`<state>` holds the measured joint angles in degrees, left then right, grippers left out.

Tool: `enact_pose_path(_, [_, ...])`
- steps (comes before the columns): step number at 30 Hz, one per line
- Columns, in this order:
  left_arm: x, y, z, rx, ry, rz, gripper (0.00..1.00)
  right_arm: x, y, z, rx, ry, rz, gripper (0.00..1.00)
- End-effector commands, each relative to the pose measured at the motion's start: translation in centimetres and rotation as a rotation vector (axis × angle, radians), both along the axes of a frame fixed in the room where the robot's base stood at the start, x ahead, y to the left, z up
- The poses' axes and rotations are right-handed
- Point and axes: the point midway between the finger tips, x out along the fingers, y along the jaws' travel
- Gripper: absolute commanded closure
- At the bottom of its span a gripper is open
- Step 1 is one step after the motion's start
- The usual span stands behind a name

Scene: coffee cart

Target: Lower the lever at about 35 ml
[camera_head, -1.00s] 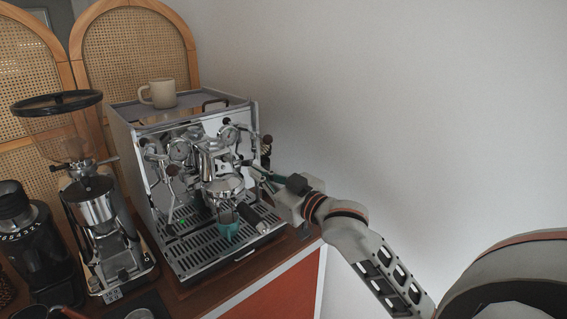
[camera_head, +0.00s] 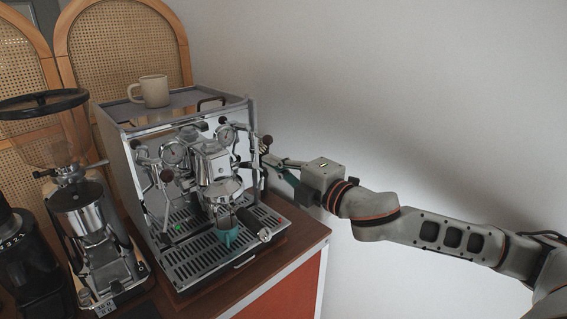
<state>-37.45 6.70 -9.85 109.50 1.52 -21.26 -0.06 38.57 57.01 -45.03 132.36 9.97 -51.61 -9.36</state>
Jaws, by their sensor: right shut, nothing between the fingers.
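The chrome espresso machine (camera_head: 148,185) stands on the wooden cart. Its group head (camera_head: 212,165) is at the front middle, with the black-handled portafilter (camera_head: 250,222) in it. A teal cup (camera_head: 228,236) is on the drip tray (camera_head: 190,262) under the spout. The level in the cup is too small to read. A dark-knobbed lever (camera_head: 266,141) is at the machine's right front. My right gripper (camera_head: 270,163) is shut and empty beside the lever area; I cannot tell whether it touches the lever. My left gripper is not in view.
A coffee grinder (camera_head: 92,215) stands left of the machine, with a second dark grinder (camera_head: 22,250) at the far left. A beige mug (camera_head: 153,91) sits on top of the machine. The wall is close behind my right arm.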

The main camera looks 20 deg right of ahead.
Motion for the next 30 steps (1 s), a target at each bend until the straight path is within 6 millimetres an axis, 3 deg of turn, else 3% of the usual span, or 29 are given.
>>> enact_pose_path(11, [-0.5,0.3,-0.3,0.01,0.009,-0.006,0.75,6.2,2.3,0.1,0.006,0.0,0.0,1.0])
enact_pose_path(30, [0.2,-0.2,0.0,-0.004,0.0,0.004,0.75,6.4,2.4,0.0,0.006,0.002,0.001,1.0])
